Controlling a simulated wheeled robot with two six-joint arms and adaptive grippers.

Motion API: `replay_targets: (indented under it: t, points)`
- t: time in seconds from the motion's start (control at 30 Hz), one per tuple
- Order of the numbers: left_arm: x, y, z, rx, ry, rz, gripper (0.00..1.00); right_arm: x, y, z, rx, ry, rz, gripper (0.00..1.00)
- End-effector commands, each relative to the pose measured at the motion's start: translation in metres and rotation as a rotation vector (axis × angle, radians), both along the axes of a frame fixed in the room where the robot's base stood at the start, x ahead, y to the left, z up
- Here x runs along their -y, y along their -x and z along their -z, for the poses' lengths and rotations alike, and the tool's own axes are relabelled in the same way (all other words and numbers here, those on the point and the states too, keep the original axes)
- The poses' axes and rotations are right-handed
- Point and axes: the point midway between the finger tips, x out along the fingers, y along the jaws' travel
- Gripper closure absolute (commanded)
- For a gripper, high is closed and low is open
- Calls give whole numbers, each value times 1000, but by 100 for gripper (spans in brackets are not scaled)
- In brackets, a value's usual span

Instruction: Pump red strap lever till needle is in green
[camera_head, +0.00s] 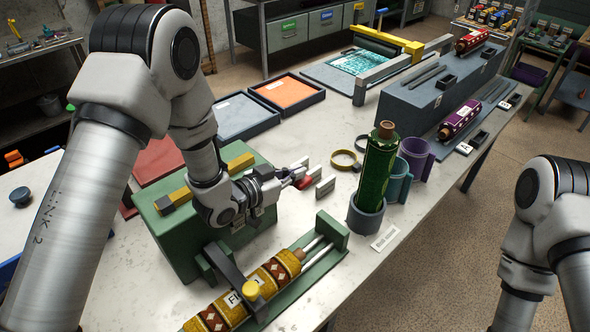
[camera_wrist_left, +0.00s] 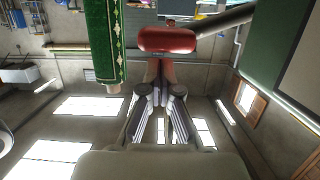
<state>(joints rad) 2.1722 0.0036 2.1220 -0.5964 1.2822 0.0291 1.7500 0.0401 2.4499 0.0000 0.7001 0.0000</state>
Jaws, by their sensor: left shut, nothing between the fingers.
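The red lever grip (camera_wrist_left: 167,40) sits on a dark bar (camera_wrist_left: 225,22) in the left wrist view. In the head view, a bit of red (camera_head: 306,181) shows by the fingertips of my left gripper (camera_head: 300,174). The gripper is shut and empty, with its fingertips (camera_wrist_left: 166,68) close to the grip; I cannot tell if they touch it. The green machine body (camera_head: 175,245) with a yellow bar stands left of it. No gauge needle or green zone is readable. My right arm (camera_head: 540,235) shows at the right edge, its gripper out of view.
A green rolled rug (camera_head: 378,168) stands upright in a grey cup (camera_head: 366,215), near teal and purple cups. A patterned yellow-and-red roll (camera_head: 275,275) lies in a green cradle in front. Trays (camera_head: 288,92) and a grey rack (camera_head: 440,90) stand farther back.

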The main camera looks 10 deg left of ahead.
Motion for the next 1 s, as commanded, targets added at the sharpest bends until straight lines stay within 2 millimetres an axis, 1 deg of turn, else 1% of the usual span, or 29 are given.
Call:
replay_targets:
  t: [0.03, 0.13, 0.43, 0.57, 0.67, 0.77, 1.0]
  points:
    - [0, 0, 3, -1, -1, 0, 100, 0, 0, -3, 0, 0, 0, 60]
    - [0, 0, 8, 2, 0, -1, 100, 0, 0, -3, 0, 0, 0, 60]
    - [0, 0, 9, 2, -1, 0, 100, 0, 0, -2, 0, 0, 0, 60]
    - [1, 1, 13, 9, -12, 0, 100, 0, 0, 2, 0, 0, 0, 60]
    - [3, 3, 20, 22, -33, 1, 100, 0, 0, 10, 0, 0, 0, 60]
    - [6, 5, 30, 44, -67, 1, 100, 0, 0, 23, 0, 0, 0, 60]
    - [15, 10, 63, 129, -196, 2, 100, 0, 0, 63, 0, 0, 0, 60]
